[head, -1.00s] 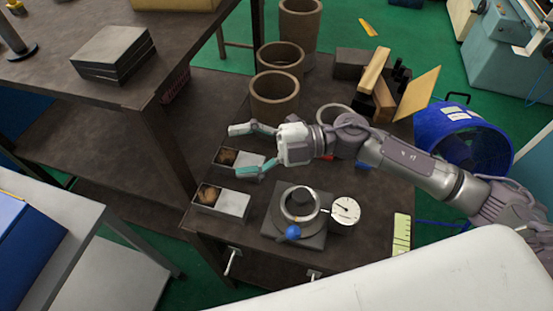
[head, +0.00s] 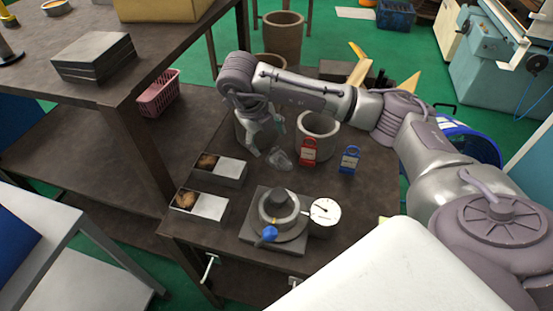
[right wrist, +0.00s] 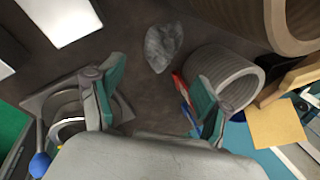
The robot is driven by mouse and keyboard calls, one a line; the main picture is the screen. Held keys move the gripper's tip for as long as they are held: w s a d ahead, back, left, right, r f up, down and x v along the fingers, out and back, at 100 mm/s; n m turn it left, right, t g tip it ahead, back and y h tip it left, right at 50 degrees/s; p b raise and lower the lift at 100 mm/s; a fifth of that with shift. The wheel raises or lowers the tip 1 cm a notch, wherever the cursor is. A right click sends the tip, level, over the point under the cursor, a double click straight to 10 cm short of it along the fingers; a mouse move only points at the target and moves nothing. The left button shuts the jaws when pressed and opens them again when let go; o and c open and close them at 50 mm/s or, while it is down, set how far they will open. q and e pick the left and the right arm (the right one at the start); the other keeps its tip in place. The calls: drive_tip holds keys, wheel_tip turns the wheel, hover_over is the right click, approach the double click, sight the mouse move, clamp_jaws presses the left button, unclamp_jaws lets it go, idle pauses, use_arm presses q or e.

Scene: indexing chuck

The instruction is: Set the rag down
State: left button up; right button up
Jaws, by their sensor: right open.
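The rag (head: 281,158) is a small crumpled grey cloth. It appears to lie on the dark bench top, left of the red padlock-shaped tag (head: 308,152) and the upright pale ring (head: 318,138). In the right wrist view the rag (right wrist: 163,47) lies beyond my fingertips, apart from both. My right gripper (head: 266,138) points down close to the rag in the head view, its fingers spread. In the right wrist view the right gripper (right wrist: 158,80) is open, with nothing between its teal pads. My left gripper is not in view.
The chuck (head: 278,210) with a blue knob and a dial gauge (head: 325,212) stands at the bench's front. Two open boxes (head: 198,205) (head: 220,168) with brown contents sit left of it. A blue tag (head: 349,159) stands right of the red one. Brown cylinders stand behind.

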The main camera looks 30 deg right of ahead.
sight(276, 159)
drive_tip(key=p+x, duration=0.1)
drive_tip(key=x, duration=0.7)
drive_tip(key=shift+w+a+f, duration=0.1)
drive_tip(key=shift+w+f, duration=0.05)
drive_tip(key=shift+f, duration=0.05)
drive_tip(key=c, duration=1.4)
drive_tip(key=shift+r, duration=0.15)
